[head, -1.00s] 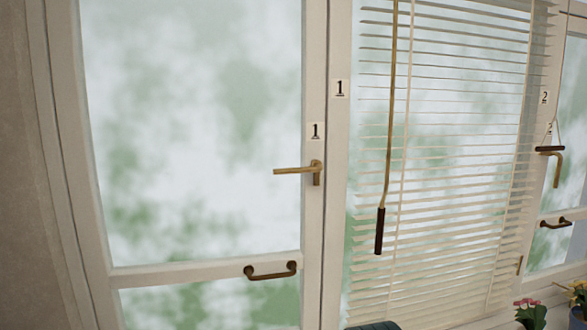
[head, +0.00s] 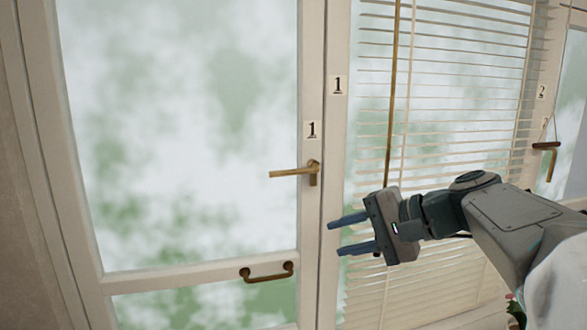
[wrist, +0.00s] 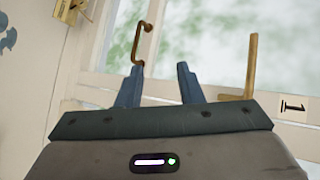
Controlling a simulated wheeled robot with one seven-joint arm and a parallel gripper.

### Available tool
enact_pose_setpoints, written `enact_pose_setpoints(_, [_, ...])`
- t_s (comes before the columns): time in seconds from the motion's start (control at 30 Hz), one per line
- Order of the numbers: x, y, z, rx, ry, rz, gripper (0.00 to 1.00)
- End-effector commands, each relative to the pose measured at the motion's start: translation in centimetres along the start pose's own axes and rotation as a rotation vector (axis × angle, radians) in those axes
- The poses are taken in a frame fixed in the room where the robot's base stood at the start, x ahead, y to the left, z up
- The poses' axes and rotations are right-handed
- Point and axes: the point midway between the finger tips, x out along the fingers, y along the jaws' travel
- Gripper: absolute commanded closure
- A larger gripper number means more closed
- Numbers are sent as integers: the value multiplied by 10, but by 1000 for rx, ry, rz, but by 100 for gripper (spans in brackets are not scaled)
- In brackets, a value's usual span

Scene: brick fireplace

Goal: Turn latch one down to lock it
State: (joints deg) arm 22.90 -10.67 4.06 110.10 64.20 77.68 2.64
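Latch one is a brass lever (head: 294,171) on the right frame of the left window, just below a "1" label (head: 312,130). Its handle lies about level, pointing left from its upright plate. In the wrist view the brass lever (wrist: 251,68) shows to the right of my fingers. My gripper (head: 346,234) is open and empty, with its two blue fingers pointing left. In the head view it is below and to the right of the latch, apart from it. The wrist view also shows the open fingers (wrist: 160,85).
A bronze pull handle (head: 266,272) sits on the lower rail of the left window. White blinds (head: 450,90) with a hanging rod (head: 392,90) are behind my arm. A second latch (head: 547,147) is at the far right. The space before the left pane is clear.

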Motion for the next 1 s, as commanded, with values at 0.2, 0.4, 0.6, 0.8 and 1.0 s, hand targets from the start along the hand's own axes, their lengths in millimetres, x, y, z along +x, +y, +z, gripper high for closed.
enact_pose_setpoints(0.2, [-42, -75, -24, 15, -28, -269, 67])
enact_pose_setpoints(0.4, [-48, -94, -27, 11, -39, -337, 67])
enact_pose_setpoints(0.6, [-18, -106, -25, 13, -43, -337, 67])
enact_pose_setpoints(0.8, [24, -120, -24, 13, -42, -335, 67])
enact_pose_setpoints(1.0, [57, -131, -23, 13, -41, -335, 67])
